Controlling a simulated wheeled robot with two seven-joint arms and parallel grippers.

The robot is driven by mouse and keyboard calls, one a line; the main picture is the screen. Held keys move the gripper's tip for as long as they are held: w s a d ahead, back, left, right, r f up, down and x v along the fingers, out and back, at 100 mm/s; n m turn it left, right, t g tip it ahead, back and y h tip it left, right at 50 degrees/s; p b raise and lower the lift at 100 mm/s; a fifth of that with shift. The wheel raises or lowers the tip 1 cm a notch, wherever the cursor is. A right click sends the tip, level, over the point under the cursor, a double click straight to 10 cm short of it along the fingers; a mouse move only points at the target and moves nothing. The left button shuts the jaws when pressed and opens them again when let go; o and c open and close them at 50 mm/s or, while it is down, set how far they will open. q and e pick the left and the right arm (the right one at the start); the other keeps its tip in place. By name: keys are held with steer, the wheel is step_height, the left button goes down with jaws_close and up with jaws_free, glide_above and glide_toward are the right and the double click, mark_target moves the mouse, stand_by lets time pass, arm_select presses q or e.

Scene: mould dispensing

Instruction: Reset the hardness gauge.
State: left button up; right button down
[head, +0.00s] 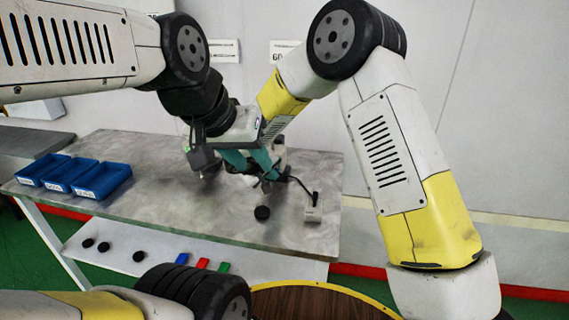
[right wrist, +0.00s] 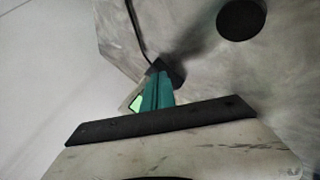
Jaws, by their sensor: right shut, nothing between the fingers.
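Blue bins (head: 104,180) stand at the left. More pucks and coloured pieces lie on the lower shelf (head: 110,258).

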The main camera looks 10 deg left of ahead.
steer(key=shift+w, duration=0.4)
stand_by(0.3)
steer(key=shift+s, duration=0.8)
steer(key=shift+s, duration=0.1)
